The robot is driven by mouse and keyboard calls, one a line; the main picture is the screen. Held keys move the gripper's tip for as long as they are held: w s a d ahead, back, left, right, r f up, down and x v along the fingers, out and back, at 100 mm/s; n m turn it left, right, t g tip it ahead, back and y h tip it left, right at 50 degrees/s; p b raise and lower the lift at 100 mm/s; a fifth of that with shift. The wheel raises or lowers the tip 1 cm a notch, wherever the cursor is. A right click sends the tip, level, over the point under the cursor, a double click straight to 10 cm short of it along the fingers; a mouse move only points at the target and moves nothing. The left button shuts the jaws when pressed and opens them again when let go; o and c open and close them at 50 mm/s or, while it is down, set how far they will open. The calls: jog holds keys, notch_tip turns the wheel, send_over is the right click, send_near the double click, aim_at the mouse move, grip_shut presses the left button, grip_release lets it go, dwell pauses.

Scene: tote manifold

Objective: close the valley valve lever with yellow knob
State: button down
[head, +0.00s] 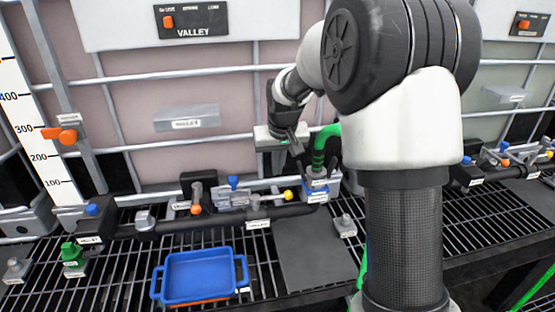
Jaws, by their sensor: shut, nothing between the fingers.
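The valve lever's yellow knob (288,195) shows at the right end of the black manifold pipe (225,222), below the tote panel marked VALLEY (191,20). The knob sits just left of a blue fitting. The lever arm is too small to tell its exact angle. My gripper (297,148) is above the knob and slightly right of it, in front of the tote wall. It is apart from the knob in the picture. Its fingers are small and dark, look shut, and hold nothing visible. My arm hides part of the area to the right.
A green hose (320,150) rises from the blue fitting (318,186) close to my gripper. An orange-knobbed lever (196,209) and a blue-knobbed one (233,182) stand to the left. A blue tray (200,278) lies on the grating in front. A grey plate (315,265) is bare.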

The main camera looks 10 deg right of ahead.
aim_at(272, 198)
jog(key=shift+s+f, duration=0.4)
jog(key=shift+f, duration=0.4)
jog(key=shift+s+f, duration=0.4)
jog(key=shift+f, duration=0.35)
jog(key=shift+s+f, duration=0.4)
jog(key=shift+f, duration=0.4)
